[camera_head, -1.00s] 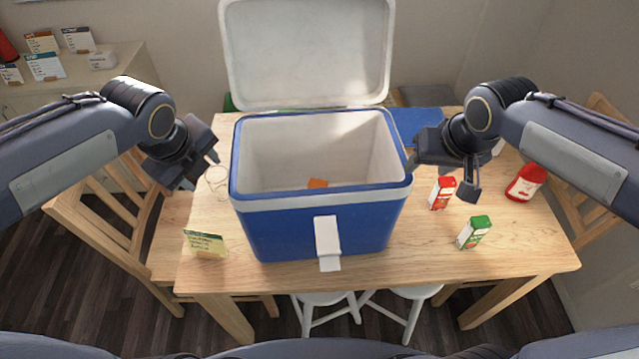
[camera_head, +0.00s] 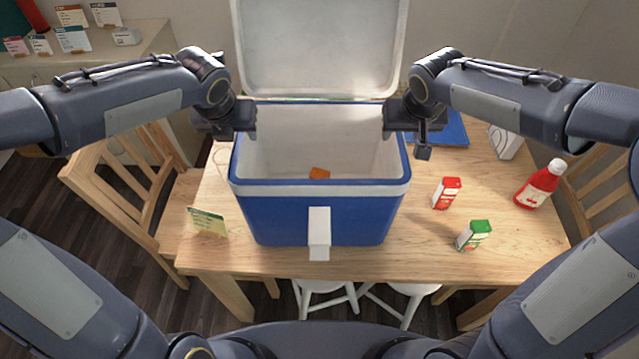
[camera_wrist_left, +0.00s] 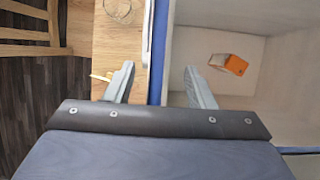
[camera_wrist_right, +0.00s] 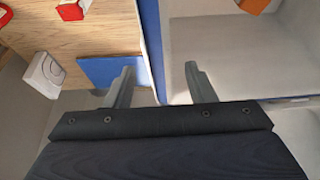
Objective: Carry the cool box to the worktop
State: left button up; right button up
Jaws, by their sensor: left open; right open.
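The cool box (camera_head: 318,218) is blue with a white rim and white inside, and stands on the wooden table with its lid (camera_head: 318,45) raised at the back. A small orange item (camera_head: 319,173) lies inside; it also shows in the left wrist view (camera_wrist_left: 236,65). My left gripper (camera_head: 246,130) is open at the box's left side wall, one finger on each side of that wall (camera_wrist_left: 158,55). My right gripper (camera_head: 405,140) is open at the right side wall, its fingers likewise on either side of the wall (camera_wrist_right: 152,45). Whether they touch the walls, I cannot tell.
A counter (camera_head: 80,65) with several cards is at the back left. Chairs (camera_head: 125,190) and white stools (camera_head: 325,295) stand around.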

aim_at(240, 139)
pick_arm(q)
jog(key=shift+x, duration=2.4)
pick_arm(e)
jog(key=shift+x, duration=2.4)
